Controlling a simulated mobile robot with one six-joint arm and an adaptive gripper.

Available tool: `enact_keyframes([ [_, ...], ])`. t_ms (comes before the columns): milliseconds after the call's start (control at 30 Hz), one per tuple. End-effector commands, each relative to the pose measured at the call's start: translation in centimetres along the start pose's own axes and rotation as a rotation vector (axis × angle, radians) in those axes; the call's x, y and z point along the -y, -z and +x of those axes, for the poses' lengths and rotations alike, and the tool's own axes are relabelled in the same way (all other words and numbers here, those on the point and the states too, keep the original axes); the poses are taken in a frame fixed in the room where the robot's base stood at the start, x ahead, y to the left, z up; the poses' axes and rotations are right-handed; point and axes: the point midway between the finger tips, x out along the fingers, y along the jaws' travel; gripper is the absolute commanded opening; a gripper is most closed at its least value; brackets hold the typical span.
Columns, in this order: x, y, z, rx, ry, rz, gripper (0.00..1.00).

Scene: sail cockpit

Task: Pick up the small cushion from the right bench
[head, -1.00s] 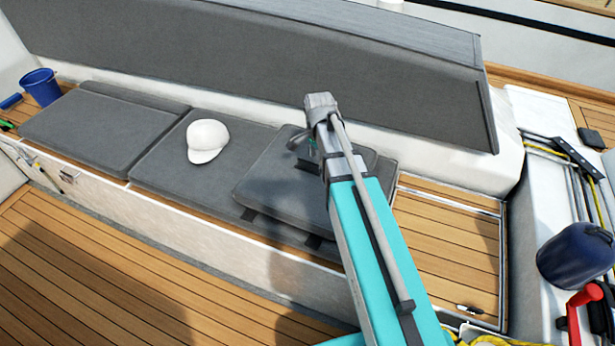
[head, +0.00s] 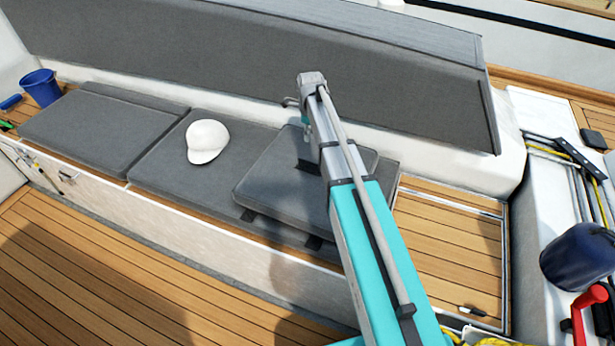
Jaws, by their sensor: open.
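The small cushion (head: 275,185) is grey and square, with dark straps (head: 313,242) at its front edge. It lies on top of the right end of the long grey bench cushion (head: 165,165). My arm crosses in front of its right part and hides some of it. The visible part of my gripper (head: 292,103) is a small grey piece left of the arm's end, by the bench back above the small cushion. The rest is hidden behind the arm. My gripper is open, and I see nothing held in it.
A white cap (head: 207,141) sits on the bench cushion left of the small cushion. A blue bucket (head: 41,87) stands at the far left. Bare teak (head: 450,245) lies to the right. A dark blue container (head: 577,256) and a red handle (head: 585,310) are at far right.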

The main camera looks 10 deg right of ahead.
Motion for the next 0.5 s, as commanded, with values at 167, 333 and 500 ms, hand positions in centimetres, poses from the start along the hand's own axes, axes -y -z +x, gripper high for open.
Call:
enact_keyframes([
  [167, 0.0, 0.1, 0.0, 0.000, 0.000, -0.001, 0.53],
  [333, 0.0, 0.1, 0.2, 0.000, 0.000, -0.001, 0.53],
  [500, 0.0, 0.1, 1.0, 0.000, 0.000, -0.002, 0.53],
])
